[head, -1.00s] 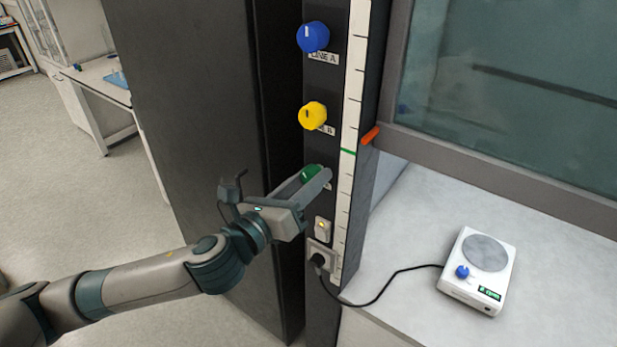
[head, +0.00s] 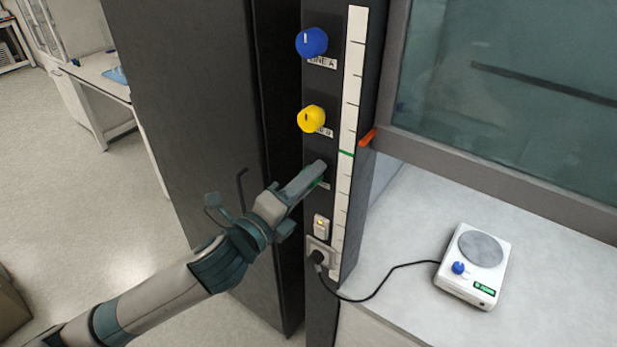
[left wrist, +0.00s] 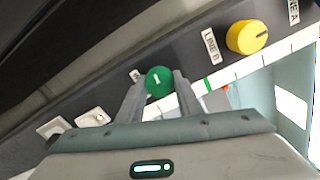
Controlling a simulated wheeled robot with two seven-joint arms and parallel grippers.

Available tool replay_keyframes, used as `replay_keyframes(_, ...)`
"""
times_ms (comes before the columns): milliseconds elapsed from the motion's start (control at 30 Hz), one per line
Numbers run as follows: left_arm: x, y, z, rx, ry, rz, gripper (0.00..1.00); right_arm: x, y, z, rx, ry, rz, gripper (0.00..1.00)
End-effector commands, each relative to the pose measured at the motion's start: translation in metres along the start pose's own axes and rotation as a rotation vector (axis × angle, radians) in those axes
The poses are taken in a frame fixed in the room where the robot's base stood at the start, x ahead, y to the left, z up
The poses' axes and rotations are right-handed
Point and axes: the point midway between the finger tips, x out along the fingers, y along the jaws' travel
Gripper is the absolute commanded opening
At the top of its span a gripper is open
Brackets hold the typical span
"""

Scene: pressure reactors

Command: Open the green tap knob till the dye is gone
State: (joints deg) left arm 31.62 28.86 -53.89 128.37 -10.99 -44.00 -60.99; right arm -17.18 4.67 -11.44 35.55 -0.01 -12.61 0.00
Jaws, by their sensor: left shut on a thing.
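The green tap knob (left wrist: 159,80) sits on the dark panel post, the lowest of three knobs, and shows between my two fingers in the left wrist view. A white mark shows on its face. My left gripper (head: 318,170) is shut on the green knob, and its fingers hide nearly all of it in the head view. The gripper is rolled over. No dye is visible in these frames. My right gripper is not in view.
Above are a yellow knob (head: 311,119) and a blue knob (head: 311,43). Below are a switch (head: 321,226) and a plugged socket (head: 318,256). A white scale strip (head: 353,100) runs beside them. An orange handle (head: 367,138) juts from the sash edge. A stirrer plate (head: 473,267) stands on the bench.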

Motion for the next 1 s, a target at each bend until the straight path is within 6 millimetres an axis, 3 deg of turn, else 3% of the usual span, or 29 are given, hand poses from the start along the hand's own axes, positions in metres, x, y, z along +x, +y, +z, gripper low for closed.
replay_keyframes(500, 0.0004, -0.0007, 0.0003, -0.030, -0.001, -0.001, 0.10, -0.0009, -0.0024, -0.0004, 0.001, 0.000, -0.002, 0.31)
replay_keyframes(533, 0.0004, -0.0007, 0.0003, -0.030, -0.001, -0.001, 0.34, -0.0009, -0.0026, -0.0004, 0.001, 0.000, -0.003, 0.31)
replay_keyframes(600, 0.0004, -0.0007, 0.0003, -0.030, -0.001, -0.001, 0.51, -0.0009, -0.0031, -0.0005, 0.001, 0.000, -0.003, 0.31)
replay_keyframes(1000, 0.0002, -0.0001, 0.0008, -0.030, 0.000, 0.000, 0.51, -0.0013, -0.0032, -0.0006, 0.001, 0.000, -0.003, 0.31)
